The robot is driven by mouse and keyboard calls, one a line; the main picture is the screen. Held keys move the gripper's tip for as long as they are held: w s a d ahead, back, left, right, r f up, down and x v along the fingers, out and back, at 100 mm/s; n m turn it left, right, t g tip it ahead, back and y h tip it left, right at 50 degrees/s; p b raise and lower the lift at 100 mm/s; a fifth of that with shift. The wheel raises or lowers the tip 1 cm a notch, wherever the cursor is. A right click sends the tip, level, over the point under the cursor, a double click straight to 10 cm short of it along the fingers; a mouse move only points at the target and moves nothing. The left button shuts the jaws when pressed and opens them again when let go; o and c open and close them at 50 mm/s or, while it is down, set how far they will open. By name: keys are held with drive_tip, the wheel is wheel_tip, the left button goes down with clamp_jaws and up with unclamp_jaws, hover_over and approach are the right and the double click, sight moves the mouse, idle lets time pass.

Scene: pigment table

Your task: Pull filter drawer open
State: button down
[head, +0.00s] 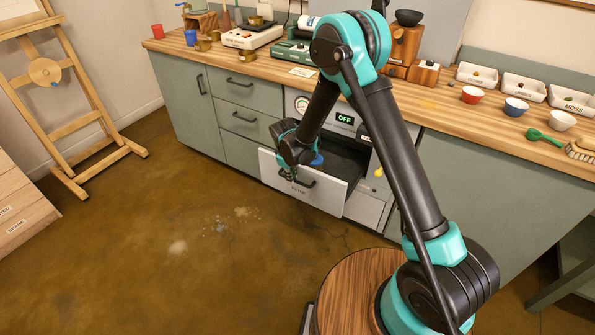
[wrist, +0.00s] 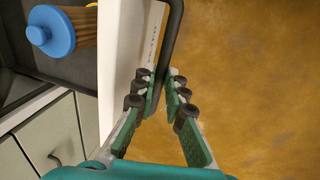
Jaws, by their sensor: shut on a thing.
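The filter drawer (head: 330,190) is a white-fronted drawer under the counter and stands pulled out, its dark inside showing. Its black handle (wrist: 175,35) runs between the fingertips of my gripper (wrist: 165,78) in the wrist view. My gripper (head: 292,172) is shut on the handle at the drawer front in the head view. A filter with a blue cap and brown pleats (wrist: 52,32) lies inside the drawer at the upper left of the wrist view. In the head view my gripper and wrist hide part of the drawer front.
The machine above the drawer has a display (head: 344,118) reading OFF. Grey-green drawers and cupboards (head: 243,120) flank it. The wooden counter (head: 460,105) holds bowls, labelled trays and tools. An easel (head: 75,110) stands at the far left.

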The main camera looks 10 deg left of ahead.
drive_tip(key=shift+s+a, duration=0.15)
drive_tip(key=shift+s, duration=0.3)
drive_tip(key=c, duration=1.6)
unclamp_jaws()
drive_tip(key=r, duration=0.4)
drive_tip(key=s+r, duration=0.1)
drive_tip(key=r, duration=0.3)
drive_tip(key=s+r, duration=0.1)
drive_tip(key=r, duration=0.2)
drive_tip(key=shift+a+r, duration=0.35)
drive_tip(key=shift+r, duration=0.05)
